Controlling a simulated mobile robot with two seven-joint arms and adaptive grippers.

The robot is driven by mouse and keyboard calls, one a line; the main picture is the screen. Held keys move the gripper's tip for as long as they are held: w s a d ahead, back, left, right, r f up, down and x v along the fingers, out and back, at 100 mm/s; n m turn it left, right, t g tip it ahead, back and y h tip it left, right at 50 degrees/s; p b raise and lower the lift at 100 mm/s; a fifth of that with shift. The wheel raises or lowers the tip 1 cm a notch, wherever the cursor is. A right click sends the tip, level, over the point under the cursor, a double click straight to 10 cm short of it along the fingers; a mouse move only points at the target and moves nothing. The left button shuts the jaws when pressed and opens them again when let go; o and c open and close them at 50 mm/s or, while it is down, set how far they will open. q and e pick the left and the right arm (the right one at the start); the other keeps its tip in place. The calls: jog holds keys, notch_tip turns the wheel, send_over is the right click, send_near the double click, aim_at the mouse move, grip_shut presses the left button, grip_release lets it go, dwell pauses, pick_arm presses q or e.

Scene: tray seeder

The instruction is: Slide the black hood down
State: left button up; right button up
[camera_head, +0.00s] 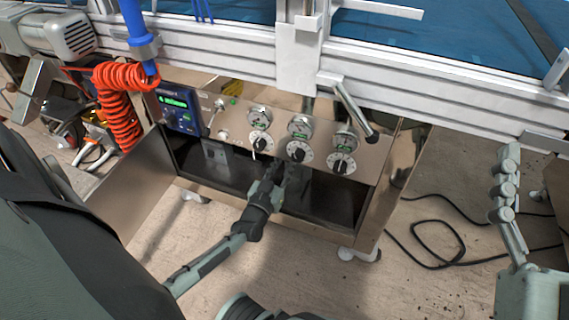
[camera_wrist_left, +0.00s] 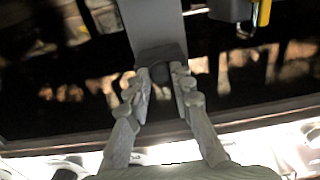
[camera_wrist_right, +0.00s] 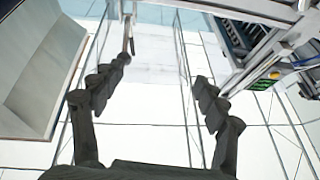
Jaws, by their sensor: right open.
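A dark, glossy surface, which looks like the black hood (camera_head: 325,195), spans the front of the metal cabinet below the row of dials. It fills much of the left wrist view (camera_wrist_left: 60,95) and carries reflections. My left gripper (camera_head: 272,178) is in front of it, near the middle. In the left wrist view, its fingers (camera_wrist_left: 163,80) point at a small dark block at the end of a grey strip (camera_wrist_left: 156,25). I cannot tell whether they touch or grip it. My right gripper (camera_head: 505,185) is open and empty, well to the right of the cabinet.
The control panel (camera_head: 275,128) has several gauges and knobs, with a blue display (camera_head: 178,110) at its left. A red coiled hose (camera_head: 120,105) hangs at the left. A black cable (camera_head: 440,240) lies on the floor. A metal lever (camera_head: 355,105) sticks out above the panel.

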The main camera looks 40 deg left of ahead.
pick_arm(q)
grip_shut()
